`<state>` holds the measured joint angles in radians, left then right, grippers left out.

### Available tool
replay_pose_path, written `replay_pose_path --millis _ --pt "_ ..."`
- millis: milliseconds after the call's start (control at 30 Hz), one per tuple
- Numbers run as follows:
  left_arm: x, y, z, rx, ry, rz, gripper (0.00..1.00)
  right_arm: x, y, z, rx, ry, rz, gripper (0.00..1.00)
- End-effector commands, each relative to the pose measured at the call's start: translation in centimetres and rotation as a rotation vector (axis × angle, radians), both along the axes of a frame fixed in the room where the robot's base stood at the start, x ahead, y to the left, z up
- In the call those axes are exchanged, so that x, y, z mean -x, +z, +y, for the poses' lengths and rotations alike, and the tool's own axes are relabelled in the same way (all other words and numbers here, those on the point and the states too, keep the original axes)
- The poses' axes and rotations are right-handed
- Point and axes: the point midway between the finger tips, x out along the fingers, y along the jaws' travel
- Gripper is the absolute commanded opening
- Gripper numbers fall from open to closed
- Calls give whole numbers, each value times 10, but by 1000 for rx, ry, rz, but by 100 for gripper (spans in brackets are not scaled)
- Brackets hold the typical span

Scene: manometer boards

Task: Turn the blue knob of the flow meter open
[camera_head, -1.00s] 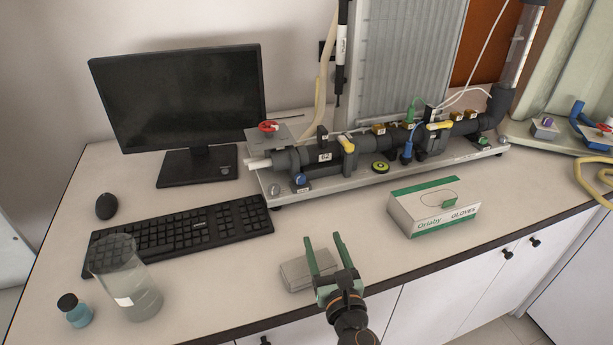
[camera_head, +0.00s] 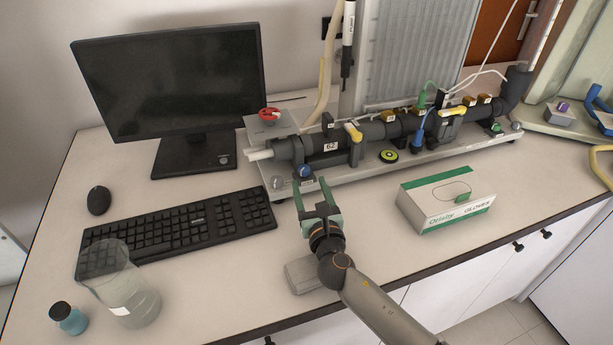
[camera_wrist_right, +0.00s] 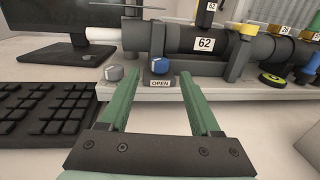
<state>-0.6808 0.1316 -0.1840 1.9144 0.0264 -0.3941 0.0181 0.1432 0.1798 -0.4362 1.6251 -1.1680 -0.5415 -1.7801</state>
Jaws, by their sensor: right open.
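The blue knob (camera_head: 305,171) sits on a small dark block at the front left of the flow meter's base plate (camera_head: 350,178). In the right wrist view the blue knob (camera_wrist_right: 159,66) is above a label reading OPEN, between the two green fingers in the picture and beyond their tips. My right gripper (camera_head: 312,184) is open and empty, just in front of the knob and apart from it; it also shows in the right wrist view (camera_wrist_right: 157,85). My left gripper is not in view.
A grey knob (camera_wrist_right: 114,73) is left of the blue one. The black pipe (camera_head: 330,142) runs behind. A keyboard (camera_head: 180,226) lies to the left, a glove box (camera_head: 446,200) to the right. A beaker (camera_head: 120,290) stands at the front left.

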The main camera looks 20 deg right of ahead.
Motion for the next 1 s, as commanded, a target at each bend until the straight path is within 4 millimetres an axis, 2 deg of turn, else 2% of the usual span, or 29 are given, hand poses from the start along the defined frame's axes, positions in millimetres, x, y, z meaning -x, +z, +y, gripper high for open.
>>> replay_pose_path --millis 100,233,667,1000 --pt "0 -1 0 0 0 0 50 -19 0 -1 -1 0 -1 64" --pt "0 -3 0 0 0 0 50 -31 0 -3 0 -1 0 64" --pt "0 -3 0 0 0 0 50 -38 0 -3 -1 1 1 63" --pt "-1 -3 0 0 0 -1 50 -38 0 -3 -1 0 1 24"
